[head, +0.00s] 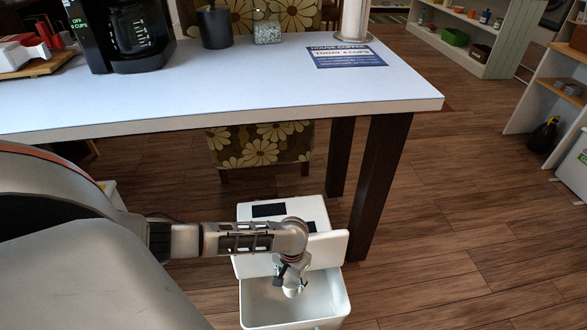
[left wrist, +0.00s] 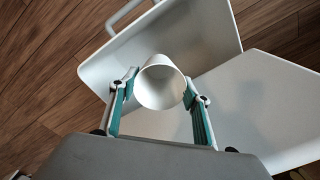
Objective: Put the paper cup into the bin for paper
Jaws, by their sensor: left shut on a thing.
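The paper cup (head: 292,291) is small and white. My left gripper (head: 291,279) is shut on it, with one finger on each side, as the left wrist view shows the cup (left wrist: 161,86) between the fingertips. The cup is over an open white bin compartment (head: 332,302) that juts out at the front of a white bin unit (head: 246,268). In the left wrist view the compartment (left wrist: 206,25) and its handle lie beyond the cup. I cannot tell whether the cup is below its rim. No paper label is readable. My right gripper is out of view.
A white-topped table (head: 240,88) with dark legs (head: 380,175) stands just behind the bin unit. Wooden floor to the right (head: 450,220) is clear.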

